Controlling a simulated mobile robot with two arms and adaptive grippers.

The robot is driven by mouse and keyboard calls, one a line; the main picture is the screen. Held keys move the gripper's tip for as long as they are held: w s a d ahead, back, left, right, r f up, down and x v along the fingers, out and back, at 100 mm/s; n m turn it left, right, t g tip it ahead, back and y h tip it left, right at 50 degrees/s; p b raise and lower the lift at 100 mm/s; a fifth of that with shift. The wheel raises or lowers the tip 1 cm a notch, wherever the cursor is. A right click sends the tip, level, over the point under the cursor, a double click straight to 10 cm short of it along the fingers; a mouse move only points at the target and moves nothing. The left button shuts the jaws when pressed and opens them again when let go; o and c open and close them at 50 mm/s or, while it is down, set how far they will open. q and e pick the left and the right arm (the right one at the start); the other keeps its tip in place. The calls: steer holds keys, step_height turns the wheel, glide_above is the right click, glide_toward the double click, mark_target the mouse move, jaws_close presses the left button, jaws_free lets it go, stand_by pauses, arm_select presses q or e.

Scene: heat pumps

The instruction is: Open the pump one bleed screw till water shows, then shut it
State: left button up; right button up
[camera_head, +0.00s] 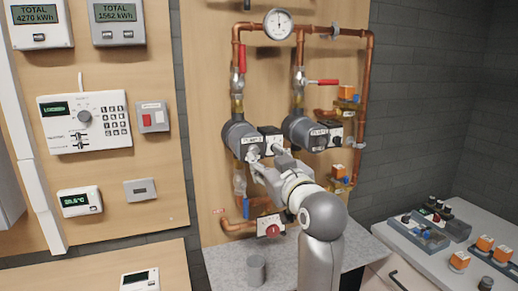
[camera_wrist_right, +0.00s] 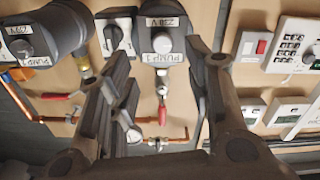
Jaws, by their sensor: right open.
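Pump one (camera_head: 237,132) is the left of two grey pumps on the wooden panel; its front label is only partly legible. Its round light grey bleed screw (camera_wrist_right: 162,43) is in the upper middle of the right wrist view, on the pump's front face. My right gripper (camera_head: 267,160) is open just in front of this pump. In the right wrist view its two fingers stand on either side of the screw, apart from each other, with nothing between them. I see no water at the screw. My left gripper is not in view.
Copper pipes and red-handled valves surround the pumps. A grey cup (camera_head: 256,268) stands on the ledge below. A control panel (camera_head: 85,122) is at left.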

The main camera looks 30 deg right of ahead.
mark_target(255, 151)
steer(key=x, duration=0.4)
steer(key=shift+w+a+p, duration=0.15)
steer(key=shift+w+p, duration=0.15)
steer(key=shift+p, duration=0.05)
steer(key=shift+w+d+f, duration=0.1)
steer(key=shift+w+d, duration=0.1)
steer(key=shift+w, duration=0.35)
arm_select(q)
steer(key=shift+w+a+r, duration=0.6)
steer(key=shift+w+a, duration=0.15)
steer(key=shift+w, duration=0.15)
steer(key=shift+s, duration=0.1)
arm_select(e)
steer(key=shift+c, duration=0.4)
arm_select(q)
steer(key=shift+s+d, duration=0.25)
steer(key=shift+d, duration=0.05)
arm_select(e)
jaws_close()
